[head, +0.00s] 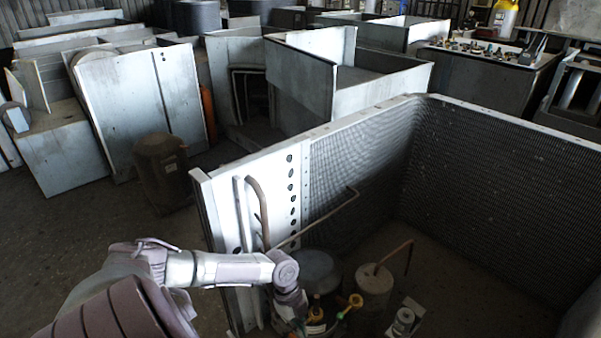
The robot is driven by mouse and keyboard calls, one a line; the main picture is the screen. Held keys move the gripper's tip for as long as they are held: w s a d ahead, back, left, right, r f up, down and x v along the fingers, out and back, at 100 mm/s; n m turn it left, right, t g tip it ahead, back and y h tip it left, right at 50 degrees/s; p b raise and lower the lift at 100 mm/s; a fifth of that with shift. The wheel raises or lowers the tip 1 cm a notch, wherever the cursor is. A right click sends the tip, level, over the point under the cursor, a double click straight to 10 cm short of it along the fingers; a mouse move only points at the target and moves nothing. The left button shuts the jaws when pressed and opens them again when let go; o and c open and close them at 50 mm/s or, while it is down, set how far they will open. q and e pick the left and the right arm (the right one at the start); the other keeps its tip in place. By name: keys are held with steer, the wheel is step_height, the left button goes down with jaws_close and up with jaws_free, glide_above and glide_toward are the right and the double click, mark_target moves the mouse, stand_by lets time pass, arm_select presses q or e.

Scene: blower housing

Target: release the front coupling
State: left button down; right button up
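My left arm comes in from the lower left, and its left gripper (300,316) points down inside the housing at the bottom of the head view. Its fingers are small and partly hidden, so I cannot tell if they are open or shut. Right beside it are small brass-coloured fittings: an orange one (316,311) next to the gripper and a yellow one (351,302) a little to the right. I cannot tell which is the front coupling, or whether the gripper touches either. My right gripper is not in view.
The housing's finned walls (490,180) and pale side panel (270,190) surround the work spot. A dark cylinder (318,268), a tan cylinder (374,290) and copper pipes (325,218) crowd it. A brown canister (160,168) stands outside left.

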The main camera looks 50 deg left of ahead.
arm_select(q)
steer(key=d+r+p, duration=0.2)
steer(key=d+p, duration=0.1)
steer(key=d, duration=0.1)
steer(key=v, duration=0.9)
steer(key=shift+a+b, duration=0.25)
steer(key=shift+b, duration=0.1)
steer(key=shift+f, duration=0.2)
